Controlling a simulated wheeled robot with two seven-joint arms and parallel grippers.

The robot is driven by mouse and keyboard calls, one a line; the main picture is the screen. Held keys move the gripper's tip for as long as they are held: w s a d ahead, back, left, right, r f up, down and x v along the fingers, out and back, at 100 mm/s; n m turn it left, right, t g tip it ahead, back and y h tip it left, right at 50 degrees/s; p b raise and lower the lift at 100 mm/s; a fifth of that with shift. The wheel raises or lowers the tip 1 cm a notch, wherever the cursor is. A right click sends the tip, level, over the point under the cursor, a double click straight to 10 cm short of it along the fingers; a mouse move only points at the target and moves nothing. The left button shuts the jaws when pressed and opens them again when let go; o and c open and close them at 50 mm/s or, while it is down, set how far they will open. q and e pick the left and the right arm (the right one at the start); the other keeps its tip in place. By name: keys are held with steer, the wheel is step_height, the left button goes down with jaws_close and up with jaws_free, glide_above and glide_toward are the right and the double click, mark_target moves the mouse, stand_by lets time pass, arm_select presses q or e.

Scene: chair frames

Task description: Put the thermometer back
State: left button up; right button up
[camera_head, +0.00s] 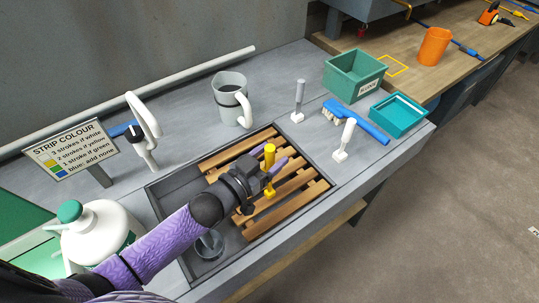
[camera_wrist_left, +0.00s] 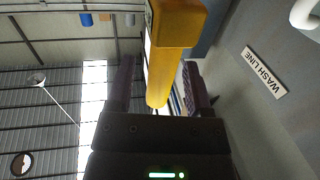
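No thing in view is clearly marked as the thermometer. A yellow stick (camera_head: 270,165) with a thicker block at each end stands upright at the slatted wooden rack (camera_head: 290,206) in the sink. My left gripper (camera_head: 275,168) is at this stick, its purple fingers on either side of it. In the left wrist view the yellow stick (camera_wrist_left: 165,70) passes between the fingers of my left gripper (camera_wrist_left: 160,85), with gaps showing on both sides, so it looks open. My right gripper is not in view.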

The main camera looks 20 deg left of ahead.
arm_select(q)
steer(key=shift+r, duration=0.25)
steer(key=p+v, duration=0.1)
steer(key=v, duration=1.1)
steer(key=shift+p, duration=0.35)
steer(key=shift+f, duration=0.1)
